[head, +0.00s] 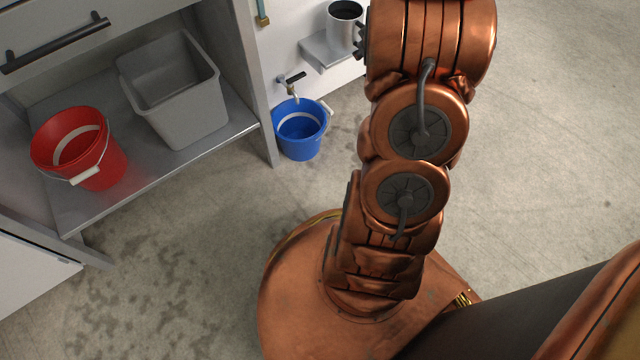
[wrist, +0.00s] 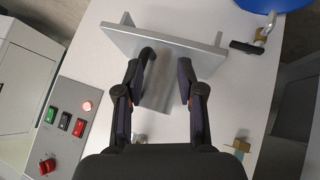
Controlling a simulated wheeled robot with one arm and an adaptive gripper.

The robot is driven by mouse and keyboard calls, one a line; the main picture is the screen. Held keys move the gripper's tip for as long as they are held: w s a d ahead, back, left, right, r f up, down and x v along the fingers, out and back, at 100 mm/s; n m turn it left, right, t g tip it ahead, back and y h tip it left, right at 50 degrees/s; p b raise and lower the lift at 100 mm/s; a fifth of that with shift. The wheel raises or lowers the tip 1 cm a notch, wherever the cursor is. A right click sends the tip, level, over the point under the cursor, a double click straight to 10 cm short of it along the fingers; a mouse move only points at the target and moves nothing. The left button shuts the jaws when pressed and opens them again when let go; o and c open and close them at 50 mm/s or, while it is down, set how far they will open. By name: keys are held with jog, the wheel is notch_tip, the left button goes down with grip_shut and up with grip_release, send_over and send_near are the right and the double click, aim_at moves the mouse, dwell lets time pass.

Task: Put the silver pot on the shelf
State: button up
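The silver pot (head: 345,24) is a small open cylinder with a dark inside, at the top of the head view. It appears upright at the small grey wall shelf (head: 318,52); I cannot tell whether its base bears on it. In the wrist view, which looks upside down, the silver pot (wrist: 159,88) lies between the fingers of my gripper (wrist: 162,78), against the shelf (wrist: 168,43). A dark curved handle shows by the left finger. In the head view my arm hides most of the gripper.
A blue bucket (head: 300,130) stands on the floor under a tap (head: 292,84). A red bucket (head: 80,150) and a grey bin (head: 175,90) stand on the cabinet's lower board (head: 150,165). A button panel (wrist: 70,125) is at left in the wrist view. The floor at right is clear.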

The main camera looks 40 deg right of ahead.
jog(key=s+a+r+g+y, duration=0.1)
jog(key=s+a+r+g, duration=0.2)
jog(key=s+a, duration=0.7)
jog(key=s+a+r+g+y, duration=0.1)
jog(key=s+a+r+g, duration=0.3)
jog(key=s+a, duration=0.6)
jog(key=s+a+r+g+y, duration=0.2)
jog(key=s+a+r+g, duration=0.2)
jog(key=s+a, duration=0.6)
jog(key=a, duration=0.9)
jog(key=shift+s, duration=0.3)
